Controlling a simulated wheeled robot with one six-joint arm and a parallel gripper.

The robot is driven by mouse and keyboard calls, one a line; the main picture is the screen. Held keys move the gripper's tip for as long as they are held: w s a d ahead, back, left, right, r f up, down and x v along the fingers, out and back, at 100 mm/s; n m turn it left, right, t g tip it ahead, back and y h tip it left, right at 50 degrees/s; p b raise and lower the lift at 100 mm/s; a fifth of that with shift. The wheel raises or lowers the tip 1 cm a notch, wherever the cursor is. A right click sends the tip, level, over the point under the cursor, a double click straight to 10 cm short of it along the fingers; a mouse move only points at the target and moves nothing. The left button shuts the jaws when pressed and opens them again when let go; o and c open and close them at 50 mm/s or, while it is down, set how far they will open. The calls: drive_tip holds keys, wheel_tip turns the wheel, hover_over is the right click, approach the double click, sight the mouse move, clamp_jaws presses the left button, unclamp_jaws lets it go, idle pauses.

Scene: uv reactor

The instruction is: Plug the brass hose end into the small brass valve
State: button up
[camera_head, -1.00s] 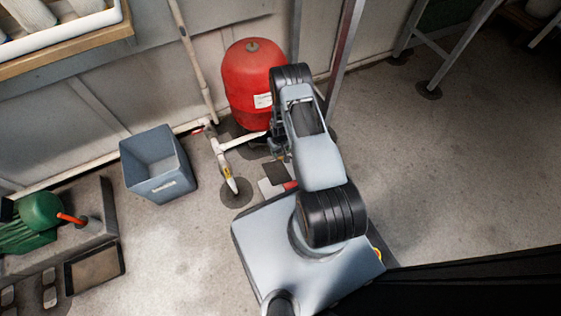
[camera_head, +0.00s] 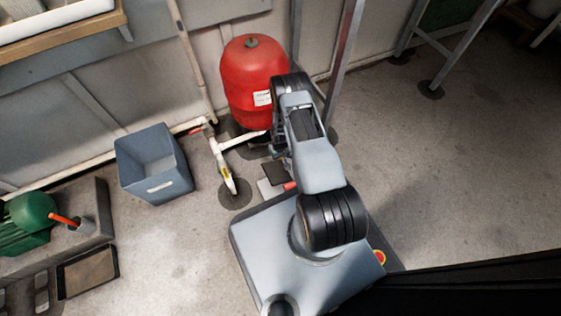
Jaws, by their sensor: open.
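A small brass-coloured fitting (camera_head: 229,184) sits at the lower end of a white pipe, above a dark round patch on the floor. It may be the small brass valve; the detail is too small to be sure. I cannot make out the brass hose end. My gripper (camera_head: 279,147) is mostly hidden behind my own arm, with only a dark sliver showing at the arm's left edge. It is open, beside the base of the red tank and to the upper right of the brass fitting. Nothing shows held in it.
A red tank (camera_head: 252,85) stands behind my arm. The white pipe (camera_head: 216,153) branches toward it. A grey bin (camera_head: 156,185) stands left of the pipe. A dark plate (camera_head: 275,173) and a small red piece (camera_head: 290,186) lie by my base.

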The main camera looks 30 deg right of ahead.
idle(0.4)
drive_tip(key=c, duration=1)
drive_tip(key=shift+o, duration=0.2)
wheel_tip(320, 180, up, 10)
drive_tip(key=p, duration=0.5)
drive_tip(key=shift+r, duration=0.1)
drive_tip(key=s+a+r+p, duration=0.2)
drive_tip(key=a+r+p, duration=0.1)
drive_tip(key=r+p, duration=0.9)
drive_tip(key=s+a+r+p, duration=0.2)
drive_tip(key=a+r+p, duration=0.1)
drive_tip(key=r+p, duration=1)
drive_tip(key=s+a+r+p, duration=0.2)
drive_tip(key=a+r+p, duration=0.1)
drive_tip(key=r+p, duration=0.9)
wheel_tip(320, 180, up, 5)
drive_tip(key=shift+a+r, duration=0.1)
drive_tip(key=shift+a, duration=0.25)
drive_tip(key=shift+s, duration=0.1)
